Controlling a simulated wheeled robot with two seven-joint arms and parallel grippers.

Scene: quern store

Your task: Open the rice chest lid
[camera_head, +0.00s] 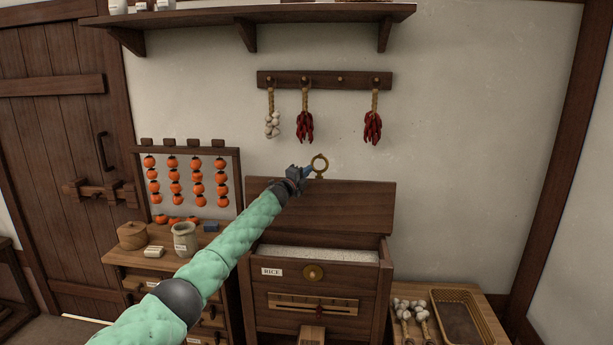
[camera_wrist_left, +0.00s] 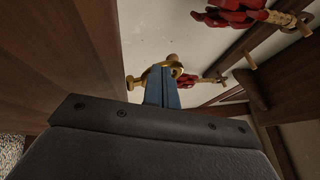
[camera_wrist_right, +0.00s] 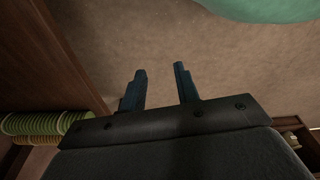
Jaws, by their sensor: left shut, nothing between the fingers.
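The rice chest (camera_head: 256,298) stands against the wall with a RICE label and a brass disc on its front. Its lid (camera_head: 345,207) is raised and stands upright at the back, so the pale rice (camera_head: 320,254) shows inside. A brass ring (camera_head: 320,162) stands at the lid's upper edge. My left gripper (camera_head: 309,170) is at this ring, its blue fingers shut. In the left wrist view the shut fingers (camera_wrist_left: 162,85) overlap the ring (camera_wrist_left: 138,81); whether they touch is unclear. My right gripper (camera_wrist_right: 160,72) is open and empty, seen only in the right wrist view.
A drawer cabinet (camera_head: 128,258) with a jar (camera_head: 185,240) and a persimmon rack stands left. A low table with garlic and a basket (camera_head: 463,317) stands right. Hanging chillies (camera_head: 373,126) and a shelf (camera_head: 250,15) are above the lid.

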